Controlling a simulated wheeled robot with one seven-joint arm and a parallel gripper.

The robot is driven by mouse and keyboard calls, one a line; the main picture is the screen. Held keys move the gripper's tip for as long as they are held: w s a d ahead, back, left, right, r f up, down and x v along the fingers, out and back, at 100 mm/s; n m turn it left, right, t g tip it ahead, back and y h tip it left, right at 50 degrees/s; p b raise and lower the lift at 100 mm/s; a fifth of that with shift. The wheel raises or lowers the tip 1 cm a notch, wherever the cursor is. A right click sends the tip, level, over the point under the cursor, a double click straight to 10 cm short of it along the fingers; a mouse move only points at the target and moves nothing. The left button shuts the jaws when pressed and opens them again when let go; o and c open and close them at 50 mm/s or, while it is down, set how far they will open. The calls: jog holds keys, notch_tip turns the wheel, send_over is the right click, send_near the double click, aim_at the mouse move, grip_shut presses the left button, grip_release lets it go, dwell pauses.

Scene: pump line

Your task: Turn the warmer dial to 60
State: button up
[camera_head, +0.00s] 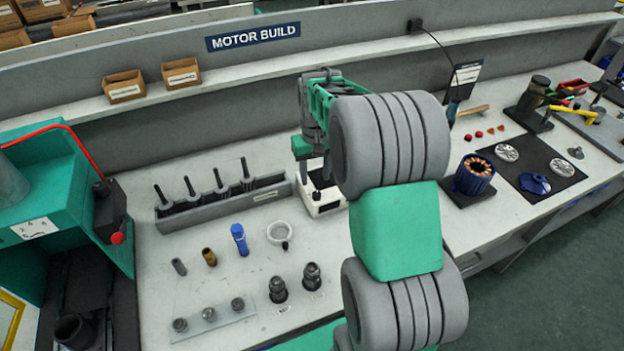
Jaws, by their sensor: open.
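A small white box-shaped unit (328,207), which looks like the warmer, stands on the bench just right of the grey rack. A small dark part shows on its top. My gripper (312,172) is above it, pointing down and open, with its fingertips at or close to the unit's top. I cannot tell whether they touch it. The arm and gripper hide much of the unit. The dial and its numbers cannot be made out.
A grey rack (232,202) with several black-handled tools stands left. A blue cylinder (239,239), a white ring (279,232) and dark fittings (278,289) stand in front. A teal press (112,232) is at far left. A blue motor housing (474,176) sits on the right.

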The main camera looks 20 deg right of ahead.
aim_at(317, 194)
jog(key=f, duration=0.4)
jog(key=f+p, duration=0.1)
jog(key=f, duration=0.1)
jog(key=shift+s+d+f, duration=0.15)
jog(key=shift+d+f, duration=0.1)
jog(key=shift+f, duration=0.1)
jog(key=shift+c, duration=0.2)
grip_shut()
